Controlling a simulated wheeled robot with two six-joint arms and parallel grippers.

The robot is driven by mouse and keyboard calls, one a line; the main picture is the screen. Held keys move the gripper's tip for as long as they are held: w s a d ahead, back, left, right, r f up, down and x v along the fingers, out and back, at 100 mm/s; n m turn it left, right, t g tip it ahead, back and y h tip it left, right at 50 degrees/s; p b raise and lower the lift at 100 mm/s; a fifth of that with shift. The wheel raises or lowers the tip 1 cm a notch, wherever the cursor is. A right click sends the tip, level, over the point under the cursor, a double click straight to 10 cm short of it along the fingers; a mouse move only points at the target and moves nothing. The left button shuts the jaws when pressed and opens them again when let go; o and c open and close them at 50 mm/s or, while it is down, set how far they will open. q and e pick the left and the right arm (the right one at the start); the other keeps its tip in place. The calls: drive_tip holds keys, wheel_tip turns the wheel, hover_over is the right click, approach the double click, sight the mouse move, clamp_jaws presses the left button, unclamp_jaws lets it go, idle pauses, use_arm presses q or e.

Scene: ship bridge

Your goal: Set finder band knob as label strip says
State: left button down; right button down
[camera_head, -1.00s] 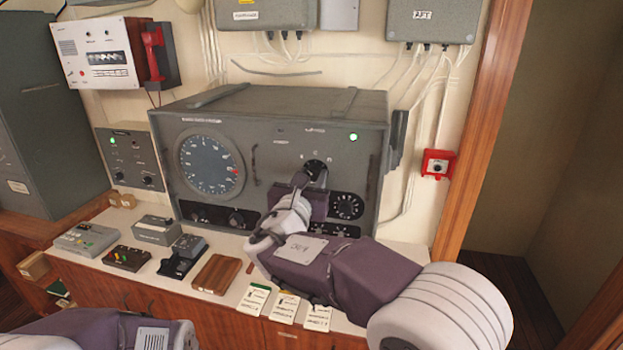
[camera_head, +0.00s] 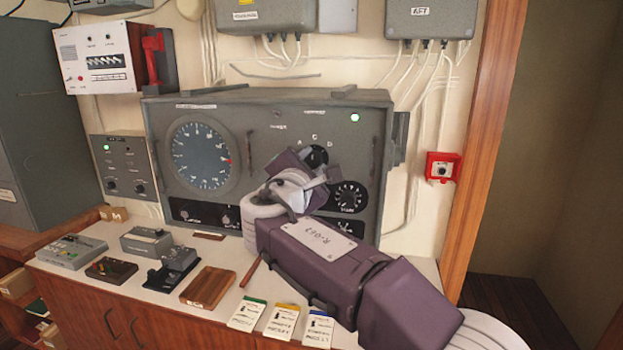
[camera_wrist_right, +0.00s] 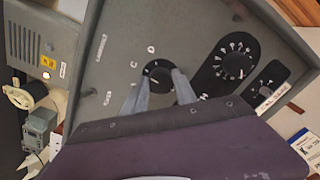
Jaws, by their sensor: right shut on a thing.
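The grey finder set (camera_head: 270,110) stands at the back of the counter, with a round dial at left and a green light at upper right. The black band knob (camera_head: 317,154) is on its right half, with white letters around it that look like A, C and D. My right gripper (camera_head: 312,170) is at the knob. In the right wrist view its two grey fingers (camera_wrist_right: 157,88) are shut on the sides of the knob (camera_wrist_right: 157,72). A white label strip (camera_wrist_right: 272,97) lies right of the knob; I cannot read it. The left gripper is out of view.
A numbered black dial (camera_head: 348,196) sits just right of my gripper. A red box (camera_head: 442,167) is on the wall at right.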

drive_tip(key=m+b, duration=0.2)
drive_tip(key=m, duration=0.1)
drive_tip(key=m+b, duration=0.1)
drive_tip(key=shift+f+m, duration=0.3)
drive_tip(key=shift+r+m+b, duration=0.1)
drive_tip(key=shift+m+b, duration=1.15)
drive_tip(key=shift+m, duration=0.55)
drive_tip(key=c, duration=1)
unclamp_jaws()
drive_tip(key=b+v, duration=0.2)
drive_tip(key=v, duration=0.7)
drive_tip(key=shift+r+b, duration=0.1)
drive_tip(key=shift+b, duration=0.3)
